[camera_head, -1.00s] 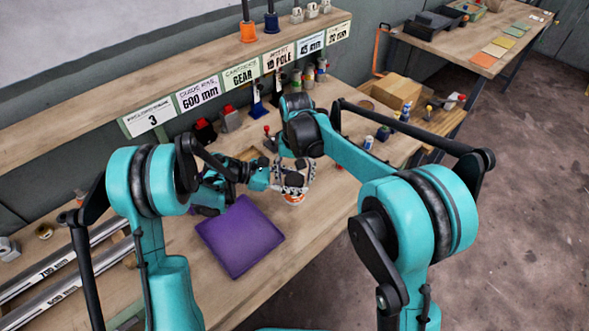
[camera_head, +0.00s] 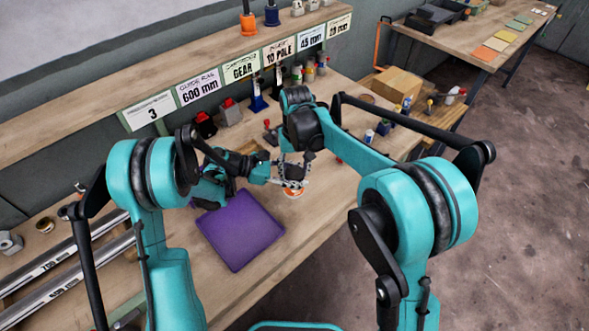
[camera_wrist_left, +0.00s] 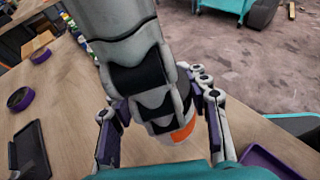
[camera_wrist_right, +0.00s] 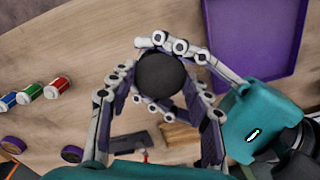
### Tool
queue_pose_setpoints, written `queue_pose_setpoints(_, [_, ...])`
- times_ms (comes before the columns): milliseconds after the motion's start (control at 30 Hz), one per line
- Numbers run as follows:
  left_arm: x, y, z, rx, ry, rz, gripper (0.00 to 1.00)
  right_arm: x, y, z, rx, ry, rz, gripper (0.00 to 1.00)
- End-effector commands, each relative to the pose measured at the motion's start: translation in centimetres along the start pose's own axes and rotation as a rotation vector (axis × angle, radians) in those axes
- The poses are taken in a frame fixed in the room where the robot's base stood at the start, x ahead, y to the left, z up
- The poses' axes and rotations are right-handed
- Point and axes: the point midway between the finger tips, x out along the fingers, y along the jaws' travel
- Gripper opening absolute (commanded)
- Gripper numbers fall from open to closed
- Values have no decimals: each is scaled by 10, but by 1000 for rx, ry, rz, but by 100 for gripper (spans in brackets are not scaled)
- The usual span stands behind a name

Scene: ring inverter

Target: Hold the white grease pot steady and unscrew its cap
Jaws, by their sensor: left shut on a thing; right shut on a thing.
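The white grease pot (camera_head: 293,193) stands on the bench with an orange band showing; its upper part is mostly hidden by my grippers. The orange band also shows in the left wrist view (camera_wrist_left: 184,131). My left gripper (camera_wrist_left: 160,122) is shut around the pot from the side, one finger on each side. My right gripper (camera_wrist_right: 160,88) comes down from above and is shut on the dark round cap (camera_wrist_right: 160,74). The cap sits on top of the pot, and I cannot tell how far it is turned.
A purple tray (camera_head: 240,254) lies close in front of the pot. A cardboard box (camera_head: 397,84) stands at the back right. The shelf (camera_head: 85,123) runs along the back.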

Motion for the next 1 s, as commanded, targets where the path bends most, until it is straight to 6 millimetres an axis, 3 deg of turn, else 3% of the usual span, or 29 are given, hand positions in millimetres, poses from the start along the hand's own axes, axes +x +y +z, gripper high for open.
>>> queue_pose_setpoints(167, [-1,1,0,0,1,2,0,0,2,1,2,-2,3,14])
queue_pose_setpoints(200, [-1,1,0,0,1,3,0,0,2,1,2,-2,3,54])
queue_pose_setpoints(267, [-1,1,-1,0,1,3,0,0,2,1,3,-2,3,70])
queue_pose_setpoints(567, [-1,1,0,0,1,2,0,-1,1,0,4,-1,2,70])
queue_pose_setpoints(1000, [0,0,0,0,0,1,0,-45,1,0,4,-1,1,70])
